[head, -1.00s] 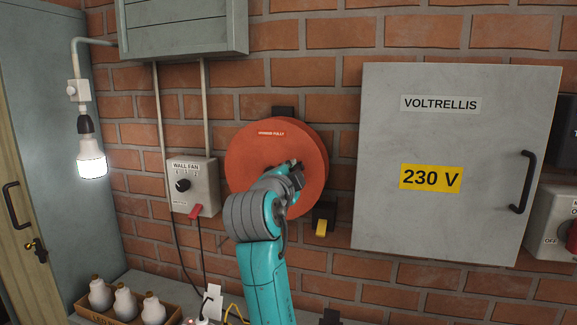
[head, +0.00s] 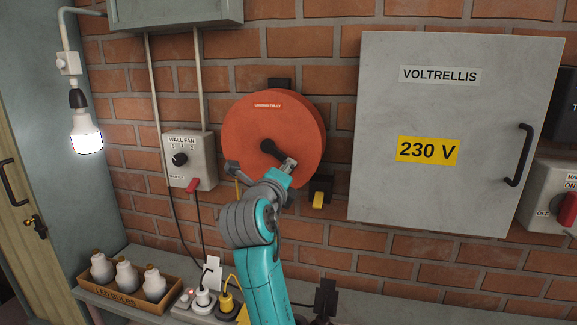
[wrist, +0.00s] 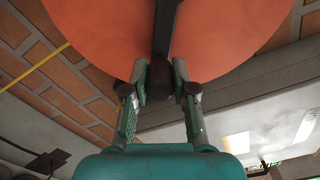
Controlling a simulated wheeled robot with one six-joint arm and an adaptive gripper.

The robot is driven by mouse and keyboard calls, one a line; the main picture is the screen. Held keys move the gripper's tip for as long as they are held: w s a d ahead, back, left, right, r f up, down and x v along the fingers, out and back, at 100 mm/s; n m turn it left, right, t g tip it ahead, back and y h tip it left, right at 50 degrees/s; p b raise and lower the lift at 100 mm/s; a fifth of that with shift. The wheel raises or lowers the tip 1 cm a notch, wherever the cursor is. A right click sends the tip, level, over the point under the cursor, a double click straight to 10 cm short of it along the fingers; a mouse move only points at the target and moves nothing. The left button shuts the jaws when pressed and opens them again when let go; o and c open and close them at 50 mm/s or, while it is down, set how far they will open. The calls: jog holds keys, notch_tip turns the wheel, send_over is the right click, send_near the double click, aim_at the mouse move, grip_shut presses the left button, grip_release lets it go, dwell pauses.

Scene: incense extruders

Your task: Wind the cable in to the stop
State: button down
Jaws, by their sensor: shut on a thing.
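The orange cable reel (head: 245,130) is mounted on the brick wall, with a label near its top. Its black crank (head: 270,147) runs from the hub toward the lower right. My gripper (head: 287,170) is at the reel's lower right, shut on the crank's handle. In the wrist view the handle (wrist: 160,75) sits between the two fingers, with the orange reel face (wrist: 225,30) above. A yellow cable (wrist: 35,67) runs out at the left in the wrist view. Its upper run is partly hidden by my arm in the head view. I cannot make out a stop on the cable.
A black box with a yellow lever (head: 318,200) sits just right of the reel. A wall fan switch box (head: 190,160) is to the left, a grey 230 V cabinet (head: 430,100) to the right. Below, a shelf holds a bulb crate (head: 125,293) and several plugs, including a yellow one (head: 226,302).

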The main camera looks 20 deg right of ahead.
jog(key=shift+w+a+f+m, duration=0.2)
jog(key=shift+f+m, duration=0.1)
jog(key=shift+m, duration=0.25)
jog(key=shift+w+a+f+m, duration=0.15)
jog(key=shift+f+m, duration=0.15)
jog(key=shift+m, duration=0.25)
jog(key=c, duration=0.9)
grip_release()
jog(key=shift+s+a, duration=0.1)
jog(key=v, duration=1.1)
jog(key=shift+s+a, duration=0.2)
jog(key=shift+s, duration=0.15)
